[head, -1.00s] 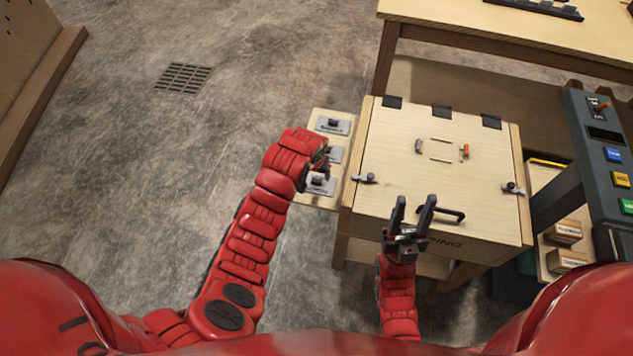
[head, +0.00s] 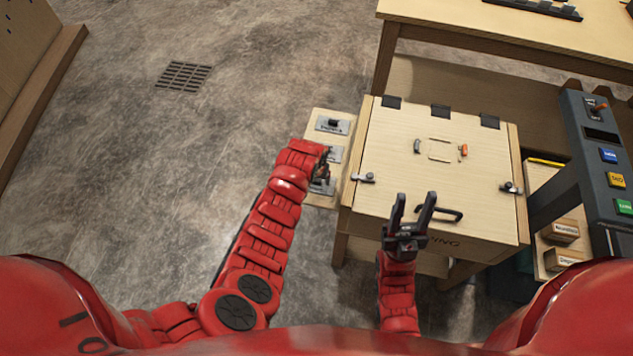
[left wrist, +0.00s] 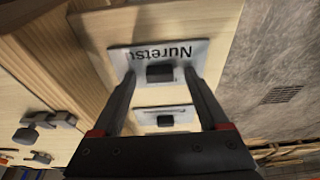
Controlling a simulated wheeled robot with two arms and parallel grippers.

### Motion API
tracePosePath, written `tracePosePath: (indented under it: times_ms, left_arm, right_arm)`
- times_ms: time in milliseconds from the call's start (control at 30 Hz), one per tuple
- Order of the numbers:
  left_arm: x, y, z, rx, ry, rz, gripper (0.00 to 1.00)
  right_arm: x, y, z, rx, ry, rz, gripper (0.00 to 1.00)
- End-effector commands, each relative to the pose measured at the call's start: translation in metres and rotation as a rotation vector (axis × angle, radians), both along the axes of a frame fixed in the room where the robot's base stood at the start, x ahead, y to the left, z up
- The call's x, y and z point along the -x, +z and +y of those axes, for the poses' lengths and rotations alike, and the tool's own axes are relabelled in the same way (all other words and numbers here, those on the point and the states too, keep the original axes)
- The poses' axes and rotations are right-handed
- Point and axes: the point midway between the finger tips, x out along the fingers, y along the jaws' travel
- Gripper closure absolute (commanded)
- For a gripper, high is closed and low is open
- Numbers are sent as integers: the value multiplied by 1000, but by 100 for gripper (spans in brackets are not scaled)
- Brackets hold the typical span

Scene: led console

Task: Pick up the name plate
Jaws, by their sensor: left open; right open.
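Silver name plates, each with a black raised grip, sit in a row on a narrow wooden ledge (head: 313,201). In the head view, the far plate (head: 332,124) is clear and the nearer ones are partly hidden by my left gripper (head: 323,166). In the left wrist view, a plate (left wrist: 120,61) with upside-down lettering like "Nuretst" lies ahead of my open left gripper (left wrist: 160,80). Its black grip (left wrist: 160,73) shows between the fingertips; contact cannot be told. Another plate (left wrist: 165,118) shows between the fingers. My right gripper (head: 414,207) is open and empty over the box's front.
A wooden box (head: 400,150) with a hinged lid, latches and a black handle stands right of the ledge. A dark console (head: 598,150) with coloured buttons is at the right. A wooden table (head: 480,30) stands behind.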

Motion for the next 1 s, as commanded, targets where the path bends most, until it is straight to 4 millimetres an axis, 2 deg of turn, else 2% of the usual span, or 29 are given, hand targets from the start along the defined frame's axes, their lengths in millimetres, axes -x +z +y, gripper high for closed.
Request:
tracePosePath:
  times_ms: [100,533,867,1000]
  left_arm:
    - [0,0,0,0,0,0,22]
    - [0,0,0,0,0,0,100]
    - [0,2,0,0,0,0,100]
    - [0,10,0,0,0,-1,100]
  right_arm:
    - [0,0,0,0,0,0,54]
    - [0,0,0,0,0,0,54]
    - [0,1,0,0,0,0,54]
    - [0,8,0,0,0,0,54]
